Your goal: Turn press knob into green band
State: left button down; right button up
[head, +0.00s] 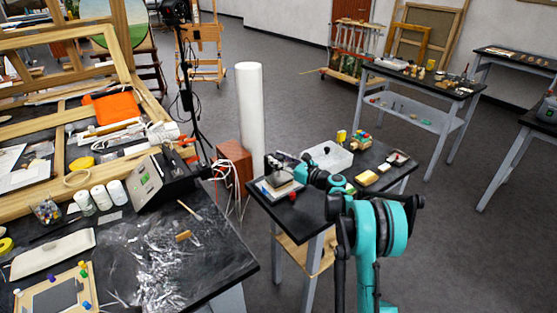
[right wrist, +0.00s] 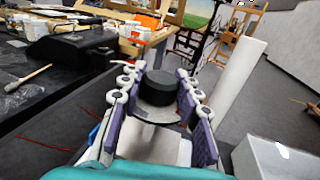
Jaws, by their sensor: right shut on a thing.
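The press (head: 266,191) stands at the left end of the small dark table, with a pale base and a block on it. My right gripper (head: 277,166) is over the press in the head view. In the right wrist view the gripper (right wrist: 162,82) has its purple-padded fingers on either side of the knob, shut on it. I cannot make out the green band or a pointer in either view. My left gripper is not in view.
A tall white roll (head: 250,110) stands behind. A large black-topped table (head: 215,245) with tools lies to the left.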

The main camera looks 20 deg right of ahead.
jog(key=m+t+h, duration=0.1)
jog(key=m+h, duration=0.1)
jog(key=h, duration=0.2)
jog(key=m+t+h, duration=0.2)
jog(key=m+h, duration=0.1)
jog(key=h, duration=0.1)
jog(key=shift+a+m+b, duration=0.15)
jog(key=shift+m+b, duration=0.15)
jog(key=shift+b, duration=0.1)
jog(key=m+h, duration=0.2)
jog(key=h, duration=0.1)
jog(key=m+h, duration=0.2)
jog(key=h, duration=0.2)
jog(key=shift+m+g+h, duration=0.3)
jog(key=shift+m, duration=0.1)
jog(key=shift+h, duration=0.3)
jog(key=o, duration=1.2)
jog(key=v, duration=1.2)
